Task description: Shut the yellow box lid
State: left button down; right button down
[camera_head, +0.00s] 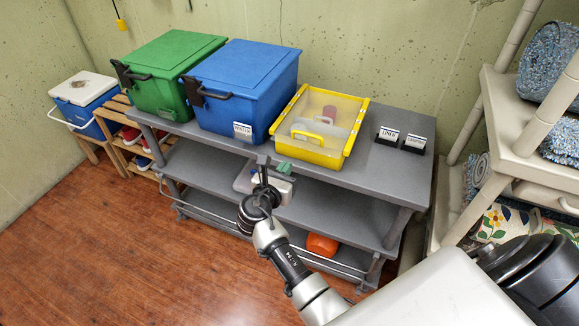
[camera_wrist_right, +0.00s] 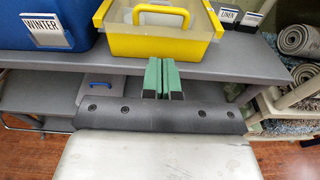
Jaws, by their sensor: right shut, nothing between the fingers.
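The yellow box (camera_head: 312,155) stands on the grey shelf's top, right of the blue bin. It has a yellow rim, a yellow front handle and a clear, pale top through which a reddish thing shows dimly. I cannot tell how far its lid (camera_head: 345,108) is open. In the right wrist view the box front (camera_wrist_right: 165,46) is straight ahead. My right gripper (camera_head: 284,168) is shut and empty, its green fingers (camera_wrist_right: 161,64) just in front of and below the box front, apart from it. My left gripper is not in view.
A blue bin (camera_head: 245,80) and a green bin (camera_head: 175,65) stand left of the box. Two small dark label holders (camera_head: 400,140) stand to its right. The grey shelf's front edge (camera_head: 375,190) is close to my right gripper. A pale rack (camera_head: 515,130) stands at the right.

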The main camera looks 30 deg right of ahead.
jog(key=b, duration=0.4)
send_near(306, 135)
notch_tip(306, 135, down, 3)
jog(key=w+d, duration=0.2)
jog(key=w+d+b, duration=0.1)
jog(key=w+d+r, duration=0.1)
jog(key=d, duration=0.1)
jog(key=shift+b, duration=0.35)
jog(key=shift+w+d+r, duration=0.25)
jog(key=shift+w+d, duration=0.05)
jog(key=shift+d, duration=0.1)
jog(key=x, duration=0.4)
jog(key=shift+w+d+r, duration=0.1)
jog(key=shift+d+r, duration=0.05)
jog(key=shift+r, duration=0.1)
